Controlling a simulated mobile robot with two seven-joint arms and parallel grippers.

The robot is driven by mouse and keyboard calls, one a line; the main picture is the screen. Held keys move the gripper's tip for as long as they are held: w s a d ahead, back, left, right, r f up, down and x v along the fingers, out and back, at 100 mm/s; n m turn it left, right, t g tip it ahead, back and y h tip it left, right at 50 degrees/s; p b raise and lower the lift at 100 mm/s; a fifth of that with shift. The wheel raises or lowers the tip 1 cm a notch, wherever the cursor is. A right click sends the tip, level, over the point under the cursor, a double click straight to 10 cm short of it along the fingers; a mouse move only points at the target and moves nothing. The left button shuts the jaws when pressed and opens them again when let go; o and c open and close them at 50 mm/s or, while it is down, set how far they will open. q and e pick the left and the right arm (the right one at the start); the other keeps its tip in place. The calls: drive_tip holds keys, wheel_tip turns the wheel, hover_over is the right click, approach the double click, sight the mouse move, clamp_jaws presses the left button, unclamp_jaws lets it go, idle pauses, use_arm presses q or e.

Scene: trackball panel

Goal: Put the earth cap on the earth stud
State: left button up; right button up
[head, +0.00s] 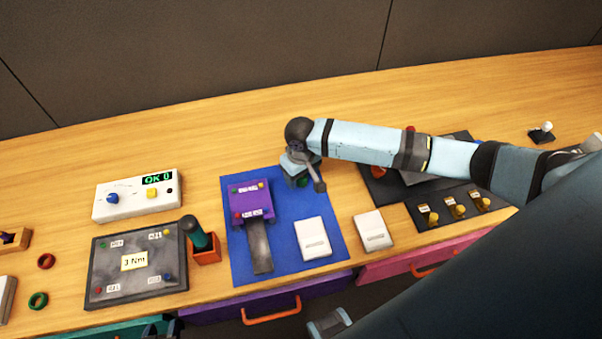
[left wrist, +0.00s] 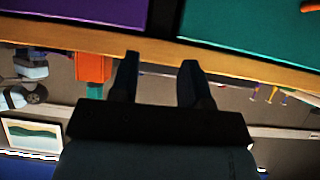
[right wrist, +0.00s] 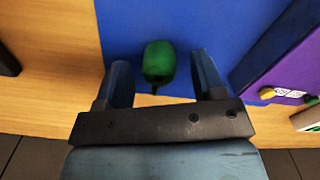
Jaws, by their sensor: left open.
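A dark green rounded cap (right wrist: 158,62), probably the earth cap, stands on the blue mat near its edge. In the head view a bit of it (head: 303,182) shows beneath my right gripper. My right gripper (right wrist: 161,75) points down at it with its fingers on either side, open, with a gap on both sides. The purple box (head: 251,202) stands on the mat with small coloured studs; the right wrist view shows a yellow and a green one (right wrist: 311,102) on it. I cannot tell which is the earth stud. My left gripper (left wrist: 157,70) is open and empty, low before the bench drawers.
Two white boxes (head: 313,238) (head: 373,230) stand in front of my right arm. A dark panel (head: 136,264) with coloured studs and an orange holder (head: 205,248) with a green-handled tool lie to the left. A white meter (head: 137,195) reads OK 0. The bench behind the mat is clear.

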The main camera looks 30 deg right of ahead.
wheel_tip(320, 180, up, 12)
drive_tip(key=shift+r, duration=0.15)
idle(0.6)
idle(0.4)
